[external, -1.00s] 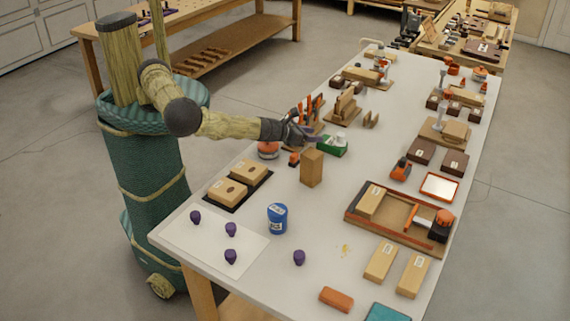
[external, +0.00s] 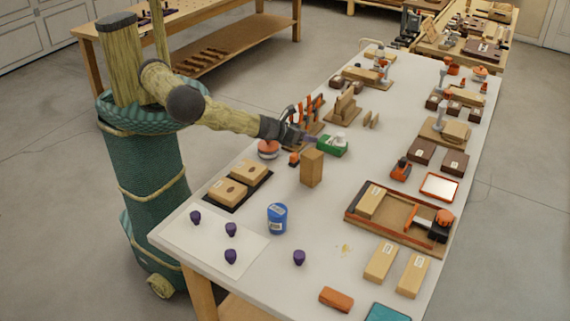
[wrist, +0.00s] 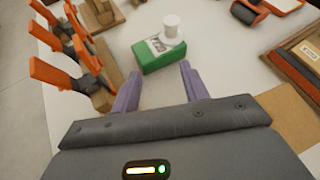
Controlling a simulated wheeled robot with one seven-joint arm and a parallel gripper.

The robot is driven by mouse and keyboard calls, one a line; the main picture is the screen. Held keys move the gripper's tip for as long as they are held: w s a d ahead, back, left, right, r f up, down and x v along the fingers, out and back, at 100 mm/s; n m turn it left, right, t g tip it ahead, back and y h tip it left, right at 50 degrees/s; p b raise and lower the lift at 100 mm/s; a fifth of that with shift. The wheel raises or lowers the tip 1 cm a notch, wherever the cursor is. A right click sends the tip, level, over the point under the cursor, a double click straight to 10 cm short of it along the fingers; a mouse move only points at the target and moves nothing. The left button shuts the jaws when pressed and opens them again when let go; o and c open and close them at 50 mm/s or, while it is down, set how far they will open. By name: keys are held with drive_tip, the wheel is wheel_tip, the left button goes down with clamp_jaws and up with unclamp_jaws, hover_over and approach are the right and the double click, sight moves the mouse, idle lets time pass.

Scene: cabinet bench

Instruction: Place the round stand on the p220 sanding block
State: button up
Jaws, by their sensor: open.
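A green block with a white label (wrist: 152,58), which I take for the p220 sanding block, lies on the table just ahead of my gripper (wrist: 160,80). A small white round piece (wrist: 171,24), which looks like the round stand, sits upright on its top toward the right end. My gripper is open and empty, its two purple fingers apart on the near side of the block. In the external view my gripper (external: 308,138) is just left of the green block (external: 332,149). The label's print is too small to read.
Orange-handled tools (wrist: 61,70) stand close on the left. A tall wooden block (external: 312,168) stands in front of the green block. A blue tin (external: 277,218) and purple knobs (external: 299,258) are nearer the front. A wooden tray (external: 395,222) lies to the right.

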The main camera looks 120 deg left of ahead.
drive_tip(key=s+d+n+g+h, duration=0.1)
drive_tip(key=n, duration=0.1)
drive_tip(key=s+d+f+n+h, duration=0.1)
drive_tip(key=s+n, duration=0.1)
drive_tip(key=s+d+n+g+h, duration=0.1)
drive_tip(key=n, duration=0.1)
drive_tip(key=shift+s+d+f+n+g, duration=0.2)
drive_tip(key=shift+s+d+n+g, duration=0.05)
drive_tip(key=shift+d+n+g, duration=0.05)
drive_tip(key=s+d+r+n+h, duration=0.4)
drive_tip(key=s+d+r+n, duration=0.2)
drive_tip(key=d+r+n, duration=0.1)
drive_tip(key=s+d+r+n+h, duration=0.4)
drive_tip(key=s+d+r+n, duration=0.3)
drive_tip(key=d+r, duration=0.3)
drive_tip(key=shift+s+d+r+n+g, duration=0.15)
drive_tip(key=shift+d+r+n+g, duration=0.15)
drive_tip(key=shift+d+n, duration=0.4)
drive_tip(key=shift+f, duration=0.1)
